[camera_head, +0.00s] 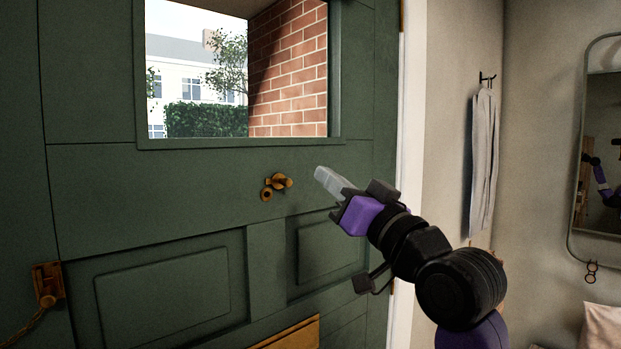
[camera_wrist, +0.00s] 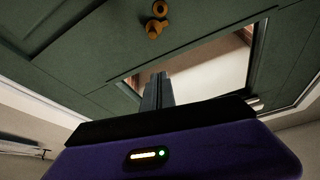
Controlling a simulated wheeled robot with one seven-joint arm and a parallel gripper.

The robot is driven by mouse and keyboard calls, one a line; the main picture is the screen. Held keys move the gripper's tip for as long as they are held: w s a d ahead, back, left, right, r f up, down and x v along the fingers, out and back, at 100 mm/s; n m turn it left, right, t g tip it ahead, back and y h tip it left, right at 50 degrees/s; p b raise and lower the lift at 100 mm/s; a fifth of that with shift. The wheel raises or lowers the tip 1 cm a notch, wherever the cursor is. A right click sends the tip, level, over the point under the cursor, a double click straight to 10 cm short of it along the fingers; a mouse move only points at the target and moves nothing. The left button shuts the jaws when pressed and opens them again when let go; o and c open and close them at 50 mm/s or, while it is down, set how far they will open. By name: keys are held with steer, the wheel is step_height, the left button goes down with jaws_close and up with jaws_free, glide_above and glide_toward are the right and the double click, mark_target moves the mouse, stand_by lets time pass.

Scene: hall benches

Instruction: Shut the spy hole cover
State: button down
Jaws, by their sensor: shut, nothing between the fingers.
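The brass spy hole (camera_head: 267,195) is a small ring on the green door, below the window. Its brass cover (camera_head: 280,182) is swung up to the upper right of the ring, so the hole looks uncovered. My gripper (camera_head: 322,174) is shut and empty, a short way right of the cover and apart from it, fingers pointing up-left toward the door. In the wrist view the door appears upside down: the ring (camera_wrist: 160,9) is at the top edge, the cover (camera_wrist: 154,29) just below it, and my shut fingers (camera_wrist: 160,76) lower down, clear of both.
The green door (camera_head: 160,190) fills the left, with a framed window above. A brass chain fitting (camera_head: 47,285) is at lower left and a brass plate (camera_head: 292,335) at the bottom. A towel (camera_head: 483,150) and mirror (camera_head: 600,140) hang on the right wall.

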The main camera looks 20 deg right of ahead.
step_height(320, 180, up, 4)
steer(key=p, duration=0.3)
glide_above(283, 182)
steer(key=s+d, duration=0.3)
steer(key=shift+w+a+f+p, duration=0.1)
steer(key=shift+a+f, duration=0.05)
steer(key=shift+f, duration=0.6)
steer(key=shift+w+a+f+p, duration=0.1)
steer(key=shift+w+a+f, duration=0.1)
steer(key=shift+f, duration=0.55)
steer(key=shift+w+a+f+p, duration=0.1)
steer(key=shift+a+f, duration=0.05)
steer(key=shift+f, duration=0.6)
steer(key=shift+d+m, duration=0.1)
steer(key=shift+m, duration=0.2)
